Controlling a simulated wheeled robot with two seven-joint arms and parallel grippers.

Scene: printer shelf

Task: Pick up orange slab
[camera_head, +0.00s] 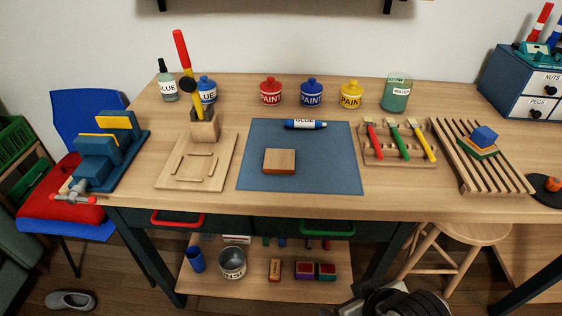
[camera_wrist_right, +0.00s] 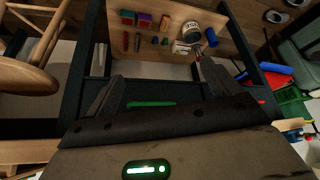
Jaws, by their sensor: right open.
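A flat block (camera_head: 279,161) with a tan wooden top and orange-red sides lies on the blue mat (camera_head: 330,174) on the workbench; it is the slab closest to orange there. Thin yellow-orange slabs (camera_head: 104,135) also show in the blue stepped piece at the left end. My right gripper (camera_head: 385,302) is low at the bottom of the head view, in front of the bench and well away from the block. In the right wrist view its two dark fingers (camera_wrist_right: 160,88) are apart with nothing between them. My left gripper is not in view.
A blue glue tube (camera_head: 305,124) lies behind the block. A wooden board (camera_head: 198,175) and a rack of coloured-handle tools (camera_head: 400,159) flank the mat. Drawers with red (camera_head: 177,218) and green (camera_head: 327,228) handles sit below the top. A stool (camera_head: 460,233) stands front right.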

